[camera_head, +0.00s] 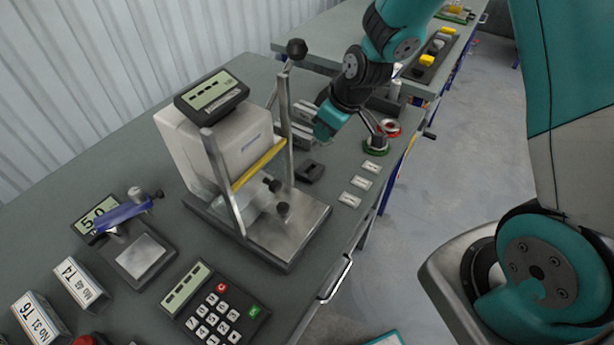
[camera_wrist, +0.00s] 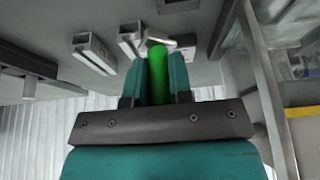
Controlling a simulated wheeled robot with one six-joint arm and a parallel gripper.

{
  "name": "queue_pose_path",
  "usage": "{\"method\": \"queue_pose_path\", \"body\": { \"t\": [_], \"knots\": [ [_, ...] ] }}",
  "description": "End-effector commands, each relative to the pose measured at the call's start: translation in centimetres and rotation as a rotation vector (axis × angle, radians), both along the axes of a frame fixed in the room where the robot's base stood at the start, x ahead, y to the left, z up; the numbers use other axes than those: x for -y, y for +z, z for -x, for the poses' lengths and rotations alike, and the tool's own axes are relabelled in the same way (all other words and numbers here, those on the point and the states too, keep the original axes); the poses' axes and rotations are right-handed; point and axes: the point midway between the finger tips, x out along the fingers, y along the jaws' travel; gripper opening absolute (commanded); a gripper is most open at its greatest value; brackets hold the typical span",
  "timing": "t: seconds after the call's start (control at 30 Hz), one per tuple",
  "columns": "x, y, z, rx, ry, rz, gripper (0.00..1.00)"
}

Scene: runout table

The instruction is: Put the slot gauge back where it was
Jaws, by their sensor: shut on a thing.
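My gripper (camera_head: 322,130) is over the far part of the bench, just right of the tall press frame. In the wrist view my gripper (camera_wrist: 157,62) is shut on a bright green bar, which looks like the handle of the slot gauge (camera_wrist: 157,76). The green bar lies between the two teal fingers, and its end shows past the tips. In the head view the held piece is mostly hidden by the fingers. A dark block with a recess (camera_head: 310,170) lies on the bench below the gripper; I cannot tell if it belongs to the gauge.
Grey slotted blocks (camera_wrist: 92,50) stand close to the fingertips. The press frame (camera_head: 220,180) with its white box rises at left. A red ring (camera_head: 391,127) and a green ring (camera_head: 375,150) sit at right. Small label plates (camera_head: 360,183) line the bench edge.

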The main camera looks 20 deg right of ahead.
Motion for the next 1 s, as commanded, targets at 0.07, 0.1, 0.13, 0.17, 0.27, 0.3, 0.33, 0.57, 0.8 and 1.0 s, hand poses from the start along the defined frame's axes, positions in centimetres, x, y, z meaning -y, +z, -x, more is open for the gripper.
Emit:
{"method": "queue_pose_path", "body": {
  "t": [0.07, 0.1, 0.13, 0.17, 0.27, 0.3, 0.33, 0.57, 0.8, 1.0],
  "knots": [
    [-1.5, 0.1, -0.6, 0.011, 0.211, 0.0, 0.0],
    [-2.1, 0.6, -0.6, 0.011, 0.314, 0.0, 0.0],
    [-2.6, 0.9, -0.6, 0.009, 0.382, 0.001, 0.0],
    [-2.9, 1.3, -0.6, 0.009, 0.442, 0.002, 0.0],
    [-3.7, 2.2, -0.4, 0.004, 0.589, 0.001, 0.0],
    [-3.9, 2.2, -0.3, 0.002, 0.623, 0.001, 0.0],
    [-4.0, 2.1, -0.2, 0.0, 0.641, 0.001, 0.0],
    [-4.2, -1.6, -0.1, -0.004, 0.665, -0.001, 0.0],
    [-4.2, -4.5, 0.0, -0.005, 0.664, 0.0, 0.0],
    [-4.2, -6.9, -0.1, -0.001, 0.664, 0.001, 0.0]
  ]
}}
